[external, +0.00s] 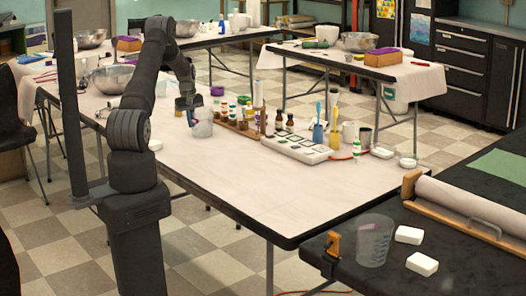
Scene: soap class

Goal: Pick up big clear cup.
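Two clear cups are in view. A larger clear cup (374,241) stands upright on the black table at the lower right. A smaller-looking clear cup (203,129) stands on the white-topped table, partly behind or beside my gripper. My gripper (189,109) points down just above and to the left of that second cup's rim. Whether it touches the cup is too small to tell. Its finger opening is not clear from here. The larger cup is far from my gripper.
A metal bowl (113,79) is behind my arm. The white table's front is clear.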

